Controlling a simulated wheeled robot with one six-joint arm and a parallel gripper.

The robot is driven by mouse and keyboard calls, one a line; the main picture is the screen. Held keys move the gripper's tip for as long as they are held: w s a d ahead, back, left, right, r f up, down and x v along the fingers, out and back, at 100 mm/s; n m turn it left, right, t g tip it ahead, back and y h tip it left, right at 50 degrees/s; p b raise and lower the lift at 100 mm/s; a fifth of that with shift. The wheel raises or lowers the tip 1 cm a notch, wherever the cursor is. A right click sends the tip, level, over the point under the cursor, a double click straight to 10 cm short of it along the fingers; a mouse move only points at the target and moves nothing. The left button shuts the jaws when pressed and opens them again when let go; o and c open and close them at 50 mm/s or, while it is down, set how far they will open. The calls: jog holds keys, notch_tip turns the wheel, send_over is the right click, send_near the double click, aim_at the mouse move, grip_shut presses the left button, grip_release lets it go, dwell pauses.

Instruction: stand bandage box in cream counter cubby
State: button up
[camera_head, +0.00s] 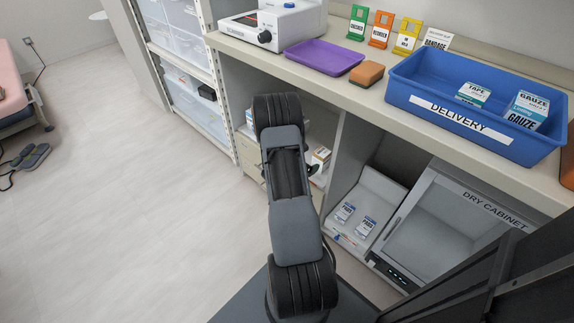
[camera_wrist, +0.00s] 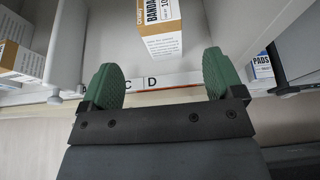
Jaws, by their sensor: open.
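A bandage box (camera_wrist: 161,45), white and brown with "BANDA" readable, is in the wrist view on a pale shelf, beyond and between my fingertips. Its top is cut off by the frame. My gripper (camera_wrist: 163,80) is open, its two green fingers spread, with nothing between them; the box is apart from them. In the head view, a small white and brown box (camera_head: 321,157) shows in the cream counter cubby (camera_head: 345,160), right of my arm. My arm hides most of this cubby and my gripper there.
The shelf edge (camera_wrist: 150,82) carries letters C and D. Another white and brown box (camera_wrist: 22,62) is at left, a PADS box (camera_wrist: 261,66) at right. A blue delivery bin (camera_head: 400,85), purple tray (camera_head: 323,57) and brown block (camera_head: 367,74) stand on the counter.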

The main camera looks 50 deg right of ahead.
jog(key=a+r+m+g+y, duration=0.35)
jog(key=a+r+m, duration=0.65)
jog(key=a+r, duration=0.4)
jog(key=s+a+r+m+t+y, duration=0.1)
jog(key=a+r+m+t+y, duration=0.1)
jog(key=a, duration=0.6)
jog(key=s+a+r+m+t+y, duration=0.2)
jog(key=a+r+m+y, duration=0.1)
jog(key=a, duration=0.5)
jog(key=s+a+r+m+t+y, duration=0.2)
jog(key=a+r+m+y, duration=0.1)
jog(key=a, duration=0.6)
jog(key=shift+s+r+y, duration=0.2)
jog(key=shift+r+y, duration=0.4)
jog(key=shift+y, duration=0.45)
notch_tip(320, 180, up, 28)
jog(key=t+p, duration=0.1)
jog(key=p, duration=2.5)
jog(key=shift+a+f, duration=0.15)
